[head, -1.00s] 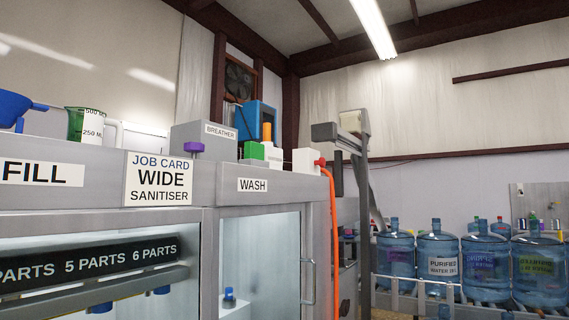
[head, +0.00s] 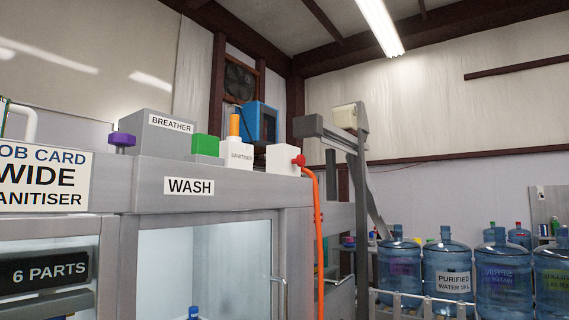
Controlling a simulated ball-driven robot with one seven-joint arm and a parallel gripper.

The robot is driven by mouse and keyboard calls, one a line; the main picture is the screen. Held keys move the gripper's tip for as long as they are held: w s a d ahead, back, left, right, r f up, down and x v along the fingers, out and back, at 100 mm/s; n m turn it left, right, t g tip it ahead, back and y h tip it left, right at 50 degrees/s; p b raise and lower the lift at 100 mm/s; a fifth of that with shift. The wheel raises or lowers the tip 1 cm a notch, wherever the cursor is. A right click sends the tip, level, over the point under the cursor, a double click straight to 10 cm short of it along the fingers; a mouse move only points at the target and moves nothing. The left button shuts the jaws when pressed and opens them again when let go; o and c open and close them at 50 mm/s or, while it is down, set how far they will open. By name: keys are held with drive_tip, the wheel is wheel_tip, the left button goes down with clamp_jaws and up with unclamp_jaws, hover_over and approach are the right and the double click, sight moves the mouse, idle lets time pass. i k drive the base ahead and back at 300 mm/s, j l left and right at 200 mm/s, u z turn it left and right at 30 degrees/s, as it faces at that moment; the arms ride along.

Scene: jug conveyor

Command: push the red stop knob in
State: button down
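A red knob (head: 299,160) sits on the right side of a small white box (head: 287,158) on top of the wash cabinet, near its right end. An orange hose (head: 318,215) runs from beside the knob down the cabinet's right side. I cannot tell whether this knob is the stop knob, or whether it is in or out. My gripper is not in view.
The wash cabinet (head: 225,197) has a glass door with a handle (head: 279,292). Blue water jugs (head: 447,270) stand behind a rail at right.

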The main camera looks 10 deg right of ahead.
sight(300, 160)
drive_tip(key=i+l, duration=0.25)
drive_tip(key=i, duration=0.3)
drive_tip(key=i+l+u, duration=0.15)
drive_tip(key=i, duration=0.35)
drive_tip(key=i+l, duration=0.45)
drive_tip(key=i+l+u, duration=0.15)
drive_tip(key=i+l, duration=0.2)
drive_tip(key=i, duration=0.25)
